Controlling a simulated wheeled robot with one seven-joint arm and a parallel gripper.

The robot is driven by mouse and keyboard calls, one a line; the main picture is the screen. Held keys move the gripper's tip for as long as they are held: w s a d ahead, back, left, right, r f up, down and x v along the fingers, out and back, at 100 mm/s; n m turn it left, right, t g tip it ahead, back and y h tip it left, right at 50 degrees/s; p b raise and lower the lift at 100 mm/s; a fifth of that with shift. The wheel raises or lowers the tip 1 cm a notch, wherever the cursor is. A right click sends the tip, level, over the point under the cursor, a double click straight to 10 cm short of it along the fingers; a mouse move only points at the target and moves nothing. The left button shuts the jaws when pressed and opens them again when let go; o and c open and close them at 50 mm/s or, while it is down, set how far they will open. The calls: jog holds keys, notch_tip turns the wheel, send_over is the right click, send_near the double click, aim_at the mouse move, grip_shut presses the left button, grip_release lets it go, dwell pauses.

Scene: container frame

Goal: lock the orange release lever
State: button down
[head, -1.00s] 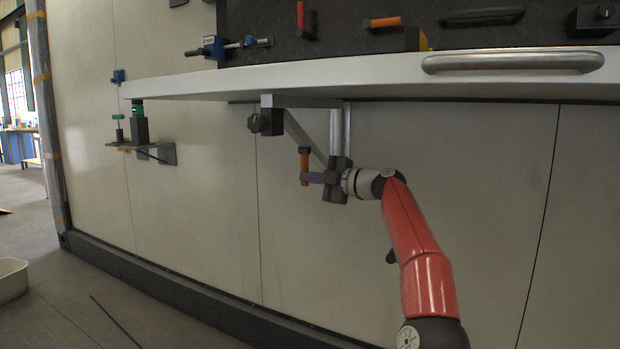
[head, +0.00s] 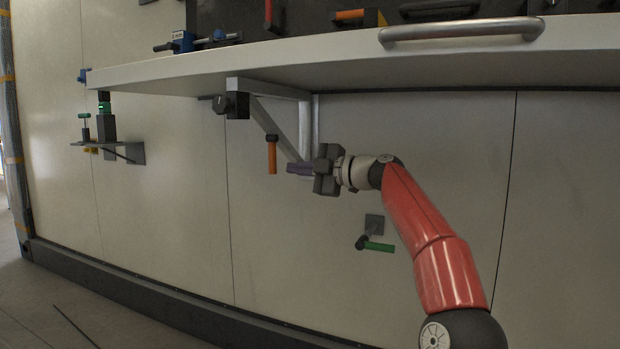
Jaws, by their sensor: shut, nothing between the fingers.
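The orange release lever (head: 272,158) hangs upright below the white worktop, with a dark cap at its top, in front of the pale wall. My gripper (head: 290,168) is to the right of the lever, close to its lower half. A small gap shows between the fingertips and the lever in this view. The lever's mounting is hard to make out.
The worktop (head: 200,68) and its metal handle (head: 460,32) are above my arm. A diagonal bracket (head: 278,133) and a black knob (head: 233,105) are behind and above the lever. A green-handled lever (head: 378,246) is below my gripper. A small shelf (head: 88,144) is at left.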

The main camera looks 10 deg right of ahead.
jog(key=shift+v, duration=1.45)
jog(key=shift+a, duration=0.15)
jog(key=s+a+f+m+g+h, duration=0.3)
jog(key=s+a+f+m+h, duration=0.2)
jog(key=s+a+f, duration=0.4)
jog(key=s+a+f+m+h, duration=0.1)
jog(key=s+f+m+h, duration=0.25)
jog(key=s, duration=0.25)
jog(key=s+d+f+m+g+h, duration=0.1)
jog(key=s+d+f+m+h, duration=0.1)
jog(key=s+d+f+m, duration=0.6)
jog(key=s+d+f+m+h, duration=0.25)
jog(key=s+f, duration=0.35)
jog(key=s, duration=0.6)
jog(key=s+d+f+m+g+h, duration=0.15)
jog(key=s+d+f+m, duration=0.25)
jog(key=s+f+m, duration=0.4)
notch_tip(320, 180, up, 15)
jog(key=n+p, duration=0.2)
jog(key=p, duration=1.1)
jog(key=shift+s+f+t, duration=0.15)
jog(key=shift+s+t, duration=0.25)
jog(key=shift+t, duration=0.05)
